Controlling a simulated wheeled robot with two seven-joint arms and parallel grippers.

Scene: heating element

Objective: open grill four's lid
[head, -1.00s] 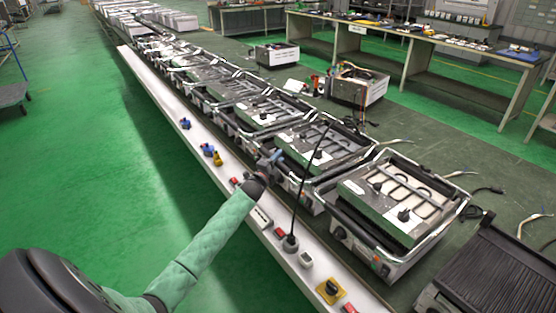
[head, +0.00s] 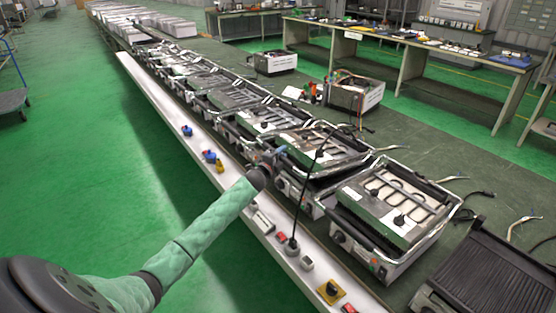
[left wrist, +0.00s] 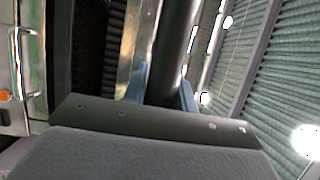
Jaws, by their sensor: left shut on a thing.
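My left gripper (head: 280,151) is at the near left corner of a grill (head: 322,148) in the row, behind the nearest exposed-coil grill. In the left wrist view the two blue fingers (left wrist: 164,90) are shut on a dark round bar (left wrist: 178,40), seemingly the grill's handle. The top part of this grill looks tilted, with its front edge raised a little. Its far side is partly hidden. I cannot read which grill is number four. My right gripper is not in view.
The nearest exposed-coil grill (head: 392,205) stands to the right, then a dark ribbed plate (head: 495,265). A white ledge (head: 300,265) with knobs and switches runs along the front. A thin black rod (head: 305,195) stands close by the gripper. Green floor is clear at left.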

